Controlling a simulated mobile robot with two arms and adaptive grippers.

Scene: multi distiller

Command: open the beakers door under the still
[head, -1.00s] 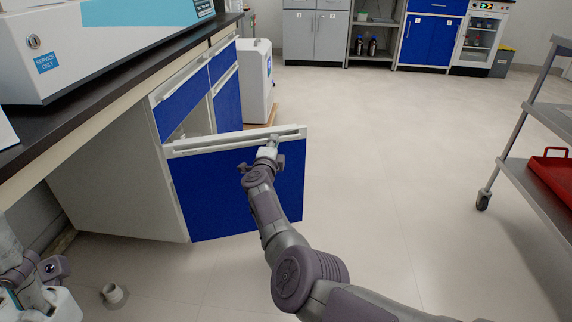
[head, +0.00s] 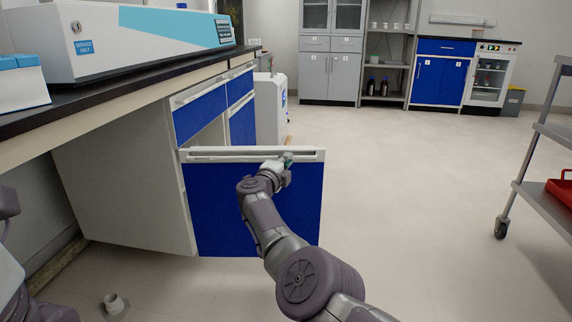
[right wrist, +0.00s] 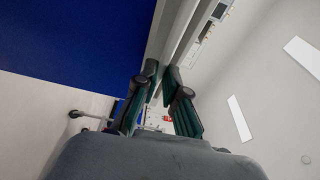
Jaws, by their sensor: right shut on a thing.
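The blue door (head: 232,215) under the bench stands swung out from its cabinet, with its left edge at the cabinet side. A white handle rail (head: 225,154) runs along its top. My right gripper (head: 286,163) is at the right part of this rail. In the right wrist view its dark fingertips (right wrist: 161,75) close around the pale rail, with the blue door face (right wrist: 75,40) to the left. The inside of the cabinet is mostly hidden behind the door. My left arm shows at the left edge; its gripper is not visible.
A white machine with a teal stripe (head: 140,40) stands on the dark countertop (head: 110,92). Beyond the door is a white unit (head: 270,108) on the floor. A metal cart (head: 540,205) stands at the right. The floor (head: 410,190) between is clear.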

